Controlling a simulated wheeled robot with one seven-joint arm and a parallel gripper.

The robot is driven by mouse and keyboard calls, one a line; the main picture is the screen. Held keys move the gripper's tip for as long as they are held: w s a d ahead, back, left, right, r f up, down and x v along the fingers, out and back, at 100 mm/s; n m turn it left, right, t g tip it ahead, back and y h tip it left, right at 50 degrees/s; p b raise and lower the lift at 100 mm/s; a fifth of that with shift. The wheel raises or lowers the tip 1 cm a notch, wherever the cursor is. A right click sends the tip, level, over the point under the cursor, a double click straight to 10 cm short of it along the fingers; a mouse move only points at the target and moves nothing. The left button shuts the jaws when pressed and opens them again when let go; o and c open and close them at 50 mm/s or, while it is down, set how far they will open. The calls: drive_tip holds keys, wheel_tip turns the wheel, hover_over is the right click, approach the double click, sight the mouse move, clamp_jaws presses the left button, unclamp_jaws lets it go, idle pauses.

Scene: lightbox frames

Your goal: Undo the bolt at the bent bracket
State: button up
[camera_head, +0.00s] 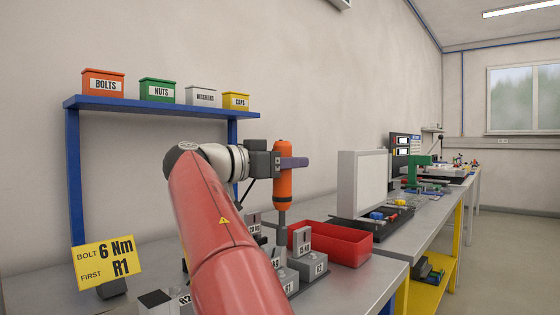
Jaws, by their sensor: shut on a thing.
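My gripper (284,161) is shut on an upright orange tool (283,188) with a grey shaft pointing down. The shaft's lower end is among grey fixture blocks (312,268) on the bench. I cannot tell whether its tip touches a bolt. Upright grey brackets (302,241) with small labels stand on the blocks. My red arm hides part of this group, and I cannot tell which bracket is bent. A yellow sign (107,262) reads "BOLT 6 Nm FIRST R1".
A red bin (352,246) stands right of the blocks. A white panel (362,184) and a dark tray (392,220) are further right. A blue shelf (165,105) with labelled boxes is behind. The near right bench top (365,285) is clear.

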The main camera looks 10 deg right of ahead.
drive_tip(key=shift+w+r, duration=0.1)
drive_tip(key=shift+w, duration=0.05)
drive_tip(key=shift+a+r, duration=0.1)
drive_tip(key=shift+r, duration=0.05)
